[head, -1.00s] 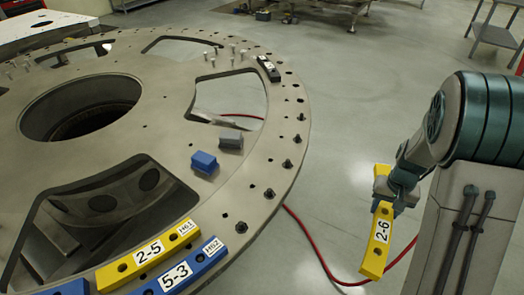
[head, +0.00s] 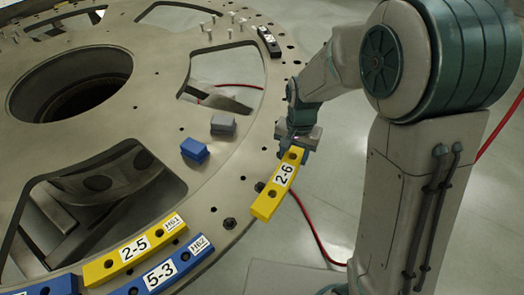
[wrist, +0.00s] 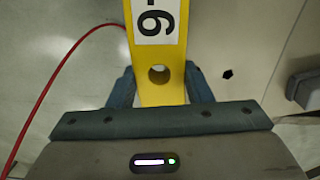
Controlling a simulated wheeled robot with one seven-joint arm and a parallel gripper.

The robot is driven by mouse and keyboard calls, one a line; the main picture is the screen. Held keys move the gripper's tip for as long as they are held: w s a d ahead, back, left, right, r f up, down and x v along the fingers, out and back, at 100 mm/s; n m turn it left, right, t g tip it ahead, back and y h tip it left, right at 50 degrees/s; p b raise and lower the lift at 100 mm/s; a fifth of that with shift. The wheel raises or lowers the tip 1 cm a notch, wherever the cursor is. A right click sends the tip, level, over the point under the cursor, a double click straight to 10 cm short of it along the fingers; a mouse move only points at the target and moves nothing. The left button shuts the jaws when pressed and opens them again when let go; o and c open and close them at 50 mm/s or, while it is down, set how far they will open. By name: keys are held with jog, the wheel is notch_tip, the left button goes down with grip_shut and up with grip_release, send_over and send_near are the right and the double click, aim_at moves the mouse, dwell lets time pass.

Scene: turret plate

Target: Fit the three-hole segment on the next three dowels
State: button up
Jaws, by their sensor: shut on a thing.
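My gripper (head: 294,150) is shut on the far end of the yellow segment marked 2-6 (head: 267,205), over the plate's outer edge. The wrist view shows the fingers (wrist: 160,88) on both sides of the yellow segment (wrist: 180,75), with one hole visible between them. The segment appears held above the turret plate (head: 205,205), slanting across its rim; its exact height is unclear. A dark dowel (head: 230,223) stands on the rim left of the segment's near end. Another dowel (head: 259,187) shows just beside the segment. Dowels farther along are hidden behind my arm and gripper.
The yellow segment 2-5 (head: 122,262) and blue segment 5-3 (head: 178,271) lie on the near rim. A blue block (head: 194,150) and a grey block (head: 223,126) sit inward of my gripper. A red cable (head: 318,238) lies on the floor outside.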

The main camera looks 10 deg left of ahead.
jog(key=s+a+r, duration=0.1)
jog(key=s+a, duration=0.1)
jog(key=s+a+r+m+p, duration=0.1)
jog(key=s+a+r, duration=0.1)
jog(key=a, duration=0.1)
jog(key=s+a+r+m, duration=0.1)
jog(key=s+a+r, duration=0.1)
jog(key=s, duration=0.1)
jog(key=shift+a+r+p, duration=0.25)
jog(key=shift+a+p, duration=0.1)
jog(key=shift+f, duration=0.1)
jog(key=shift+f, duration=0.1)
jog(key=shift+f+b, duration=3.55)
jog(key=shift+f, duration=0.85)
jog(key=o, duration=1.4)
jog(key=shift+r, duration=0.1)
